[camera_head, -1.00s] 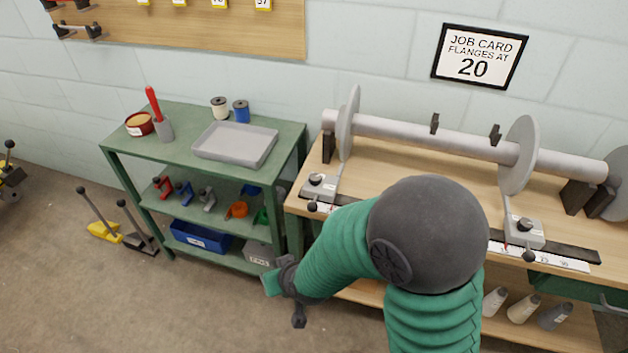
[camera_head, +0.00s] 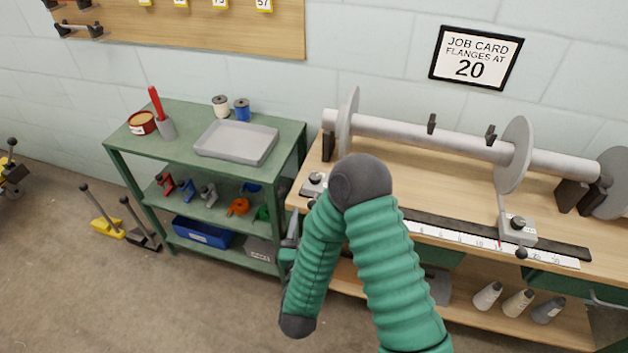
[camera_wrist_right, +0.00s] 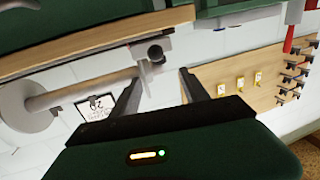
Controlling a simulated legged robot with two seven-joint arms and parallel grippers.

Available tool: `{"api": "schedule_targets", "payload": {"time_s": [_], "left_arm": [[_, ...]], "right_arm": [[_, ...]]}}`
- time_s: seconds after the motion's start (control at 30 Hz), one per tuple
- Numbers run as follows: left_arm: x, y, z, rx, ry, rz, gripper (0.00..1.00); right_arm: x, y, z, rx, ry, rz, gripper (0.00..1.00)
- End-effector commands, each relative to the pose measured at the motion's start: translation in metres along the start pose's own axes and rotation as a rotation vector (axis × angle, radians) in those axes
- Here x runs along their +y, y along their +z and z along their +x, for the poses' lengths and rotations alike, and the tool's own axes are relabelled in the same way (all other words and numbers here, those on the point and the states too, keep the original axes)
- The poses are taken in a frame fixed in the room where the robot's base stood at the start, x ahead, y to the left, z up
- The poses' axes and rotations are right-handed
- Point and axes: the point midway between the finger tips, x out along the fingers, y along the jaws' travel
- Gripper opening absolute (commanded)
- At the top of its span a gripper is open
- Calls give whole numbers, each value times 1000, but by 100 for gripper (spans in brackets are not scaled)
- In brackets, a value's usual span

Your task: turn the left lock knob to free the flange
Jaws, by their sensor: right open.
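The left lock knob (camera_head: 316,178) is a dark knob on a small grey block (camera_head: 309,189) at the left end of the bench's scale. The left flange (camera_head: 348,124) is a grey disc standing on the beam (camera_head: 430,135) above that block. In the right wrist view, which is tilted over, a dark round knob (camera_wrist_right: 155,52) shows beyond the open fingers, apart from them. My right gripper (camera_wrist_right: 160,88) is open and empty. In the head view my right arm mostly hides it, by the bench's left edge. My left gripper is out of view.
The right flange (camera_head: 515,155) stands above a second lock block (camera_head: 517,231). A green shelf (camera_head: 182,151) with a grey tray (camera_head: 236,143) stands left of the bench (camera_head: 440,175). The job card (camera_head: 476,56) on the wall reads flanges at 20.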

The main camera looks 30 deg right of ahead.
Motion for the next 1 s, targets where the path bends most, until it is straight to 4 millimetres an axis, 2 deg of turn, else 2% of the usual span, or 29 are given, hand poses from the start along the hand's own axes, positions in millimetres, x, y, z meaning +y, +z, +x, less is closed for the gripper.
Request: {"api": "schedule_targets", "payload": {"time_s": [0.03,0.2,0.4,0.5,0.67,0.9,1.0], "left_arm": [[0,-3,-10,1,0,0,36],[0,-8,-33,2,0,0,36],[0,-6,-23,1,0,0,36],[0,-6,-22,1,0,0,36],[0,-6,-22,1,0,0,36],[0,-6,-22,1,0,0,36],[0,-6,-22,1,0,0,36]], "right_arm": [[4,-6,14,0,13,2,53],[5,-8,44,-2,14,4,53],[2,-3,94,7,4,1,53],[1,-2,111,4,2,1,53],[0,-3,124,4,0,0,53],[0,-2,125,2,-1,0,53],[0,-2,125,2,-1,0,40]]}}
